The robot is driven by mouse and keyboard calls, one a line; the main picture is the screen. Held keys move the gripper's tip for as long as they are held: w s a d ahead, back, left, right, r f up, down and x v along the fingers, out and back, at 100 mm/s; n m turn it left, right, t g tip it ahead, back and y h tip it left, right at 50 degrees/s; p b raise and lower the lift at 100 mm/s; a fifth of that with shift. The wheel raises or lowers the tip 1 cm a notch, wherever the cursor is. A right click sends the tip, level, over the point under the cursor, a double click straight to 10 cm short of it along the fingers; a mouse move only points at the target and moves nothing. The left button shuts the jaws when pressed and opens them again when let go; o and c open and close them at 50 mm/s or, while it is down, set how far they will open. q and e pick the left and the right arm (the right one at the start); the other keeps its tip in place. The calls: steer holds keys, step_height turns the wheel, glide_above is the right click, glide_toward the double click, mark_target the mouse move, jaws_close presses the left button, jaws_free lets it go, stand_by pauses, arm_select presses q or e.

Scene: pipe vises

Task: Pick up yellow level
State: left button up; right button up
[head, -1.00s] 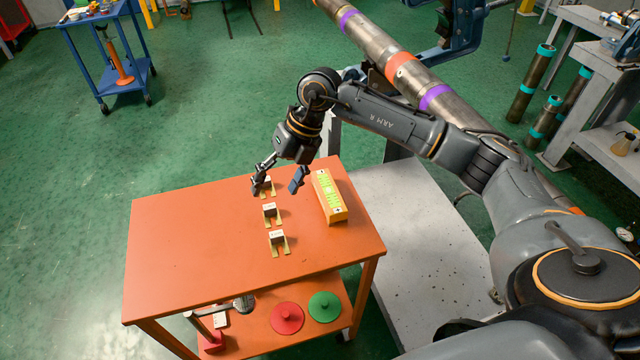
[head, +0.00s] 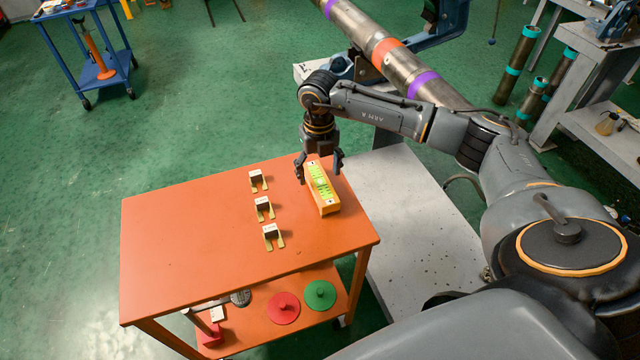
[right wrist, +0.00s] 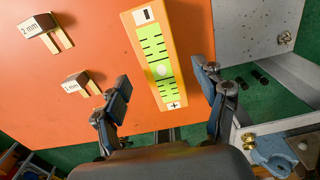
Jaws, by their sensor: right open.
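The yellow level (head: 322,190) lies on the orange table (head: 190,240) near its right edge, its green scale facing up. It also shows in the right wrist view (right wrist: 158,65), with a minus mark at the far end and a plus mark at the near end. My right gripper (head: 320,165) is open, its fingers on either side of the level's far end in the head view. In the right wrist view the open fingers (right wrist: 168,100) flank the level's near end with gaps on both sides. My left gripper is not in view.
Several small gauge blocks (head: 264,207) with yellow forks stand left of the level. A red disc (head: 283,308) and a green disc (head: 320,294) lie on the lower shelf. A grey bench (head: 415,215) stands to the right. The table's left part is clear.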

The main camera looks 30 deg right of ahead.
mark_target(320, 181)
step_height(320, 181, down, 4)
steer(key=shift+s+f+p, duration=0.15)
steer(key=shift+p, duration=0.25)
jaws_close()
